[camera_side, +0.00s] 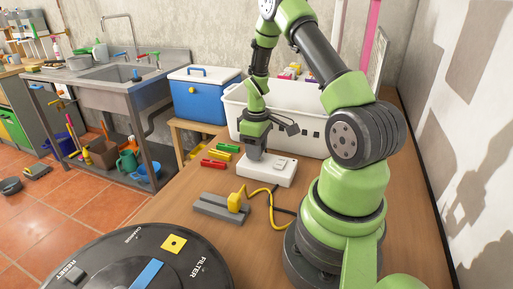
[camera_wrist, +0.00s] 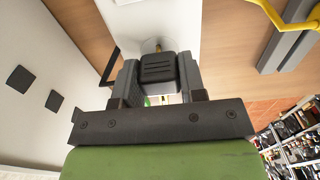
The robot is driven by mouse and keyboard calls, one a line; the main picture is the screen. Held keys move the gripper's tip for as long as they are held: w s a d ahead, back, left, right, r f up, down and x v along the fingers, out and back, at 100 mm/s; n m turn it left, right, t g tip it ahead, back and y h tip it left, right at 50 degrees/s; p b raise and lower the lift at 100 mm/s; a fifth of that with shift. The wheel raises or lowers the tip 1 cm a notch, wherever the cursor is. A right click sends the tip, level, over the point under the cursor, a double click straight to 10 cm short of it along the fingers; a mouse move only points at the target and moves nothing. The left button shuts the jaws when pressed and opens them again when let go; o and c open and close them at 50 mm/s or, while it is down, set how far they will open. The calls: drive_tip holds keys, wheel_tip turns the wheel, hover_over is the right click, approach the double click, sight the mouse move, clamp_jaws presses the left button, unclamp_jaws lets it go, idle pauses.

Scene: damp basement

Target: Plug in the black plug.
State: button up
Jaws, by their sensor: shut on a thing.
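The black plug (camera_wrist: 158,68) is held between the two fingers of my gripper (camera_wrist: 158,82) in the wrist view. A small brass-coloured bit shows at its far end, against the white socket block (camera_wrist: 170,22). In the side view my gripper (camera_side: 255,150) points down over the left part of the white socket block (camera_side: 268,178), which lies on the wooden table. My fingers hide most of the plug there, and I cannot tell whether its pins are in a socket. A switch-like raised part sits on the block's right side.
A yellow plug (camera_side: 235,202) with a yellow cable (camera_side: 272,212) sits on a grey holder (camera_side: 218,207) in front. Red (camera_side: 213,163), yellow and green pieces lie left of the block. A white crate (camera_side: 308,132) stands close behind. A large dark round lid (camera_side: 130,262) fills the front left.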

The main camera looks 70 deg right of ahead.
drive_tip(key=shift+f, duration=0.55)
drive_tip(key=o, duration=1)
drive_tip(key=shift+c, duration=0.2)
wheel_tip(320, 180, up, 10)
drive_tip(key=shift+f, duration=0.1)
